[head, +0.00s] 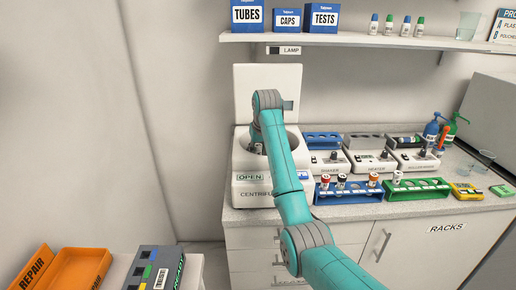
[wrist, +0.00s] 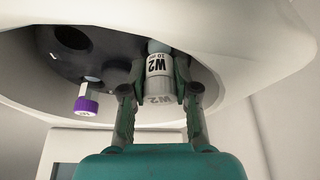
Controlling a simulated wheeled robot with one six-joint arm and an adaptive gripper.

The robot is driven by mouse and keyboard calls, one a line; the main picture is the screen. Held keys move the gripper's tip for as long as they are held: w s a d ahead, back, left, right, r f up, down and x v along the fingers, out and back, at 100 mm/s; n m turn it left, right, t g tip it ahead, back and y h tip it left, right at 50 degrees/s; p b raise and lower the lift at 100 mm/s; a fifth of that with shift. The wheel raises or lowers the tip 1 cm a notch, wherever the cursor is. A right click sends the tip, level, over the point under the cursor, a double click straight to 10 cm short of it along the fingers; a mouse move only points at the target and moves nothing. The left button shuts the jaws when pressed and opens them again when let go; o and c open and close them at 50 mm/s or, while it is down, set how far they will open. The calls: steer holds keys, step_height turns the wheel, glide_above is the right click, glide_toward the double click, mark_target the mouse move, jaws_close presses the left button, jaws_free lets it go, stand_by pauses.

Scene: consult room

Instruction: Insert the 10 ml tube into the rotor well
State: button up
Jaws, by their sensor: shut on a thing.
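The tube (wrist: 158,66) has a white cap marked "W2" and a partly readable "10" on its label. In the wrist view my gripper (wrist: 158,84) is shut on it, one finger on each side. The tube's far end points into the bowl of the centrifuge (head: 252,190), and whether it is inside a well cannot be told. The dark rotor (wrist: 95,62) shows past the tube, with an open round well (wrist: 72,38) at the left. In the head view my arm reaches down into the open centrifuge and hides most of the bowl.
A purple-capped tube (wrist: 86,103) sits in the rotor left of my gripper. The pale bowl rim (wrist: 275,50) curves close around the fingers. A blue rack (head: 348,196) with several tubes and a green rack (head: 418,194) stand right of the centrifuge. The raised lid (head: 246,85) stands behind.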

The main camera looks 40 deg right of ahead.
steer(key=shift+f, duration=0.1)
steer(key=o, duration=1)
steer(key=v, duration=0.7)
steer(key=shift+r, duration=0.25)
steer(key=shift+s, duration=0.1)
